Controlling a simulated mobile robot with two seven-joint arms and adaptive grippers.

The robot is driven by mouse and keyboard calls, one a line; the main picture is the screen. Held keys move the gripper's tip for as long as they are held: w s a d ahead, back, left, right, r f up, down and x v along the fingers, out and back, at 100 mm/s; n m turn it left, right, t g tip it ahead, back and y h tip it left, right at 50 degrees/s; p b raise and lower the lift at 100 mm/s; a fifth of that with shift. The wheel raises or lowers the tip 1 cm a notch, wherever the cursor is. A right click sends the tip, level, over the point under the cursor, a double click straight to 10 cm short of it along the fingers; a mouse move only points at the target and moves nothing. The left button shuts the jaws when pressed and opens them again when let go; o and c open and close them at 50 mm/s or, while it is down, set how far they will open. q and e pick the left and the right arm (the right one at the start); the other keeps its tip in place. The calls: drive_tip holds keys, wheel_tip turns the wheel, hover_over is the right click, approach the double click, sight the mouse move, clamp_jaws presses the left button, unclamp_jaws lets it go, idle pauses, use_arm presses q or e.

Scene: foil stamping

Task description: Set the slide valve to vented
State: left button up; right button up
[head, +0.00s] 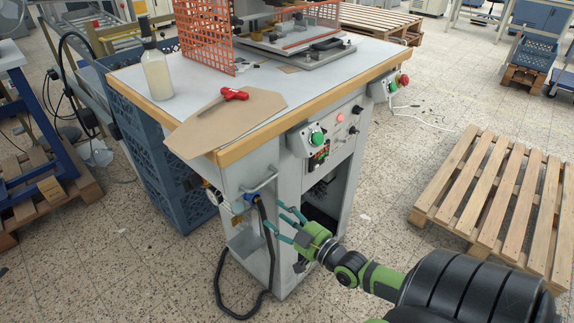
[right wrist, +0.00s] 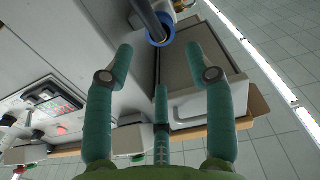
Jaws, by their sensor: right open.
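A blue collar (head: 251,198), likely the sliding sleeve of the valve, sits at the front of the grey press stand just below the tabletop, with a black hose beside it. In the right wrist view the blue collar (right wrist: 157,38) is ringed around a dark pipe at top centre. My right gripper (head: 274,216) is open, its teal fingers pointing at the collar from the right, a little below it. The sleeve's position is unclear. My left gripper is not in view.
The black hose (head: 219,285) loops to the floor. A control box (head: 314,138) is mounted to the right. A wooden pallet (head: 495,190) lies on the right.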

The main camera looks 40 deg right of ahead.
drive_tip(key=shift+s+d, duration=0.1)
drive_tip(key=shift+s, duration=0.95)
